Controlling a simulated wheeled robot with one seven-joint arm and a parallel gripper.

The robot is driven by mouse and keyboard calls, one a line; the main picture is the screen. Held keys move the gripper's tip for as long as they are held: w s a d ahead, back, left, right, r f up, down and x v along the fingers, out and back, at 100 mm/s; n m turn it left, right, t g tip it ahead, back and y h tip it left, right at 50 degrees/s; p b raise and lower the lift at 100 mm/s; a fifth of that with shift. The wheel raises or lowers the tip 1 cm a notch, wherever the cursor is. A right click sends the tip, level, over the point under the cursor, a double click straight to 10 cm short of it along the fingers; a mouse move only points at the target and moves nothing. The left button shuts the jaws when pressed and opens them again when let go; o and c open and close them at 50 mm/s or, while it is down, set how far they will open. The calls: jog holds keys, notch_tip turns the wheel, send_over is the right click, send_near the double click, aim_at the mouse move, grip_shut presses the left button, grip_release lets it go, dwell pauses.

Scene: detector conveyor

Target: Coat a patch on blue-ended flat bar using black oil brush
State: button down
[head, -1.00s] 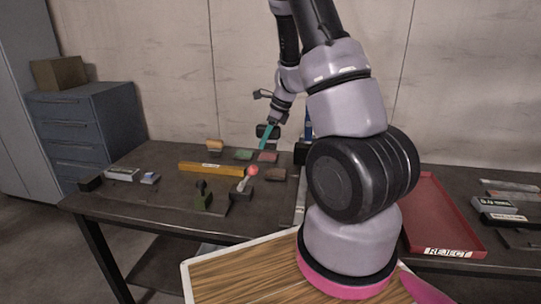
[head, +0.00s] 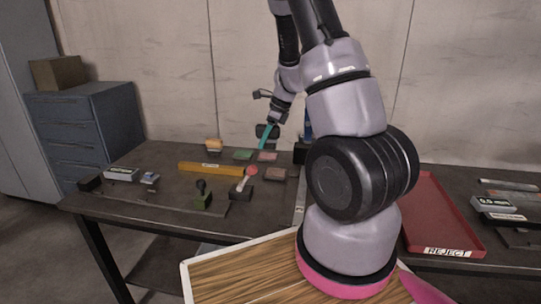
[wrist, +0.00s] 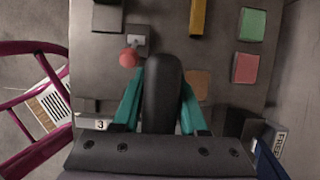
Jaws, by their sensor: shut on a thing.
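My gripper (wrist: 162,84) has its teal fingers shut on a black, rounded object, which looks like the black oil brush (wrist: 163,98). In the wrist view it lies lengthwise between the fingers, with its far end pointing up the picture. In the head view my gripper (head: 265,137) is small, above the back middle of the table, and the brush is hard to make out there. I cannot pick out the blue-ended flat bar with certainty in either view. Whether the brush touches anything cannot be told.
A red-ball lever (head: 252,171) stands mid-table, near a yellow bar (head: 210,169). Green (head: 243,155) and red (head: 267,157) pads lie behind. A red reject tray (head: 440,222) and flat pieces (head: 511,186) are at right.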

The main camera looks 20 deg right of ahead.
aim_at(272, 170)
jog(key=shift+w+d+f+m+t+h, duration=0.4)
jog(key=shift+w+d+f+m, duration=1)
jog(key=shift+f, duration=1.15)
jog(key=shift+w+d+f+m+t+h, duration=0.45)
jog(key=shift+w+d+f+m, duration=0.95)
jog(key=shift+f, duration=1.15)
jog(key=shift+w+d+f+m+t+h, duration=0.25)
jog(key=shift+w+d+f+m+h, duration=0.55)
jog(key=shift+w+f+m, duration=1.35)
jog(key=shift+s+d+f+n+y, duration=0.15)
jog(key=shift+s+f+n, duration=0.1)
jog(key=shift+f, duration=0.25)
jog(key=shift+s+d+f+n+y, duration=0.1)
jog(key=shift+s+f+n, duration=0.1)
jog(key=shift+f, duration=0.25)
notch_tip(272, 170, up, 7)
